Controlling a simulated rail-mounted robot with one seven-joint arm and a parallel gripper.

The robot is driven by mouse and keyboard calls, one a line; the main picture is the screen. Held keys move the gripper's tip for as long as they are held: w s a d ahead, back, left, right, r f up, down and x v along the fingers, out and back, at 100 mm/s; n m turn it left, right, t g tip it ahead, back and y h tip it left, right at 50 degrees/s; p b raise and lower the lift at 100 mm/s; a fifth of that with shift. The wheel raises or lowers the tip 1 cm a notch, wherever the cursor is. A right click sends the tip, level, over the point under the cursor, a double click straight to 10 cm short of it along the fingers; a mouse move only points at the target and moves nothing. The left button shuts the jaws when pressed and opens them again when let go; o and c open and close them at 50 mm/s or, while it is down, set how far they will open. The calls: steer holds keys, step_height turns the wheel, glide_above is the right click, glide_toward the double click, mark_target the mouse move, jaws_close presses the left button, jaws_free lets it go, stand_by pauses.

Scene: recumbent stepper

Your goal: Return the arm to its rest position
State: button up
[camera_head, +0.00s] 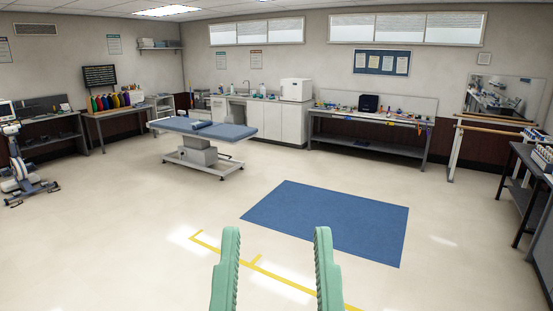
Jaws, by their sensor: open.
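My gripper (276,238) shows at the bottom middle of the head view as two green, ridged fingers pointing up into the picture. The fingers are apart and nothing is between them except floor and part of a yellow line. The rest of my arm is out of view. No object touches the fingers.
A blue mat (335,222) lies on the open floor, with yellow floor tape (225,254) nearer. A blue treatment table (205,131) stands beyond. A workbench (365,122) lines the back wall, exercise equipment (22,160) stands left, and parallel bars (490,127) and a dark bench (527,175) stand right.

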step_height(320, 180, up, 19)
steer(key=p, duration=1.4)
steer(key=shift+w+a, duration=0.15)
steer(key=shift+f, duration=0.15)
step_height(320, 180, down, 55)
steer(key=b, duration=5.4)
steer(key=shift+d+f+b, duration=0.2)
steer(key=shift+d+b, duration=0.05)
steer(key=shift+b, duration=0.05)
